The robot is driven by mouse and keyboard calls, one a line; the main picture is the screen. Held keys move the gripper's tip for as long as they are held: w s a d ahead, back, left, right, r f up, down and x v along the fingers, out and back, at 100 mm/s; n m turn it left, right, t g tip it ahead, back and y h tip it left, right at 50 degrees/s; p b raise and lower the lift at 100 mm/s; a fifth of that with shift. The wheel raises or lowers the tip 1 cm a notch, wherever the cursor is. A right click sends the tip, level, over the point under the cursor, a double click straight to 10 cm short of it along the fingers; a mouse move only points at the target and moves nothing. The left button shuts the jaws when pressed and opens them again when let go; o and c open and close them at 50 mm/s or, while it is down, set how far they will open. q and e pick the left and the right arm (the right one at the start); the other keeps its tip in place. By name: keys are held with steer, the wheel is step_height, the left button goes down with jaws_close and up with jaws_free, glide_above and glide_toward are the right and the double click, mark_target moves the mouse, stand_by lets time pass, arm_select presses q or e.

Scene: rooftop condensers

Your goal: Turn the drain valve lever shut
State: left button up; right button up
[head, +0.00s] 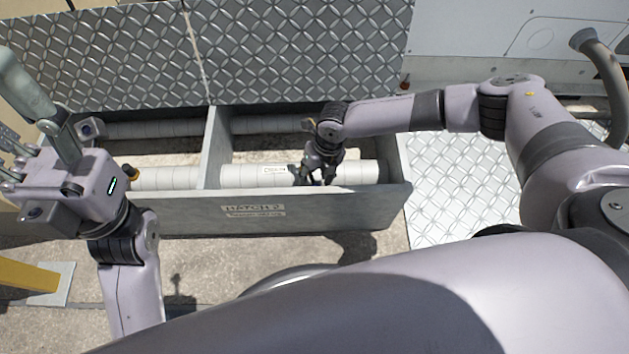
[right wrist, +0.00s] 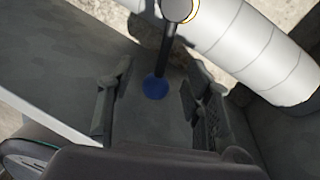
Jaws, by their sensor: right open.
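In the right wrist view the drain valve lever (right wrist: 167,55) is a dark thin bar with a blue round end (right wrist: 155,87). It runs from a round metal fitting (right wrist: 178,8) beside the white pipe. My right gripper (right wrist: 158,105) is open, with one finger on each side of the blue end; I cannot tell whether either touches it. In the head view my right gripper (head: 318,178) reaches down into the trench box at the white pipe (head: 250,176) and hides the lever. My left gripper (head: 28,135) is raised at the left edge, away from the pipe; its opening is unclear.
The grey trench box (head: 330,207) has a labelled front wall and a divider (head: 212,148). A dark and yellow fitting (head: 130,173) is on the pipe's left part. Diamond plates (head: 300,50) lie behind; a grey hose (head: 605,85) hangs at right.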

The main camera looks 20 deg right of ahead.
steer(key=shift+f, duration=0.45)
steer(key=shift+a, duration=0.1)
jaws_close()
stand_by(0.6)
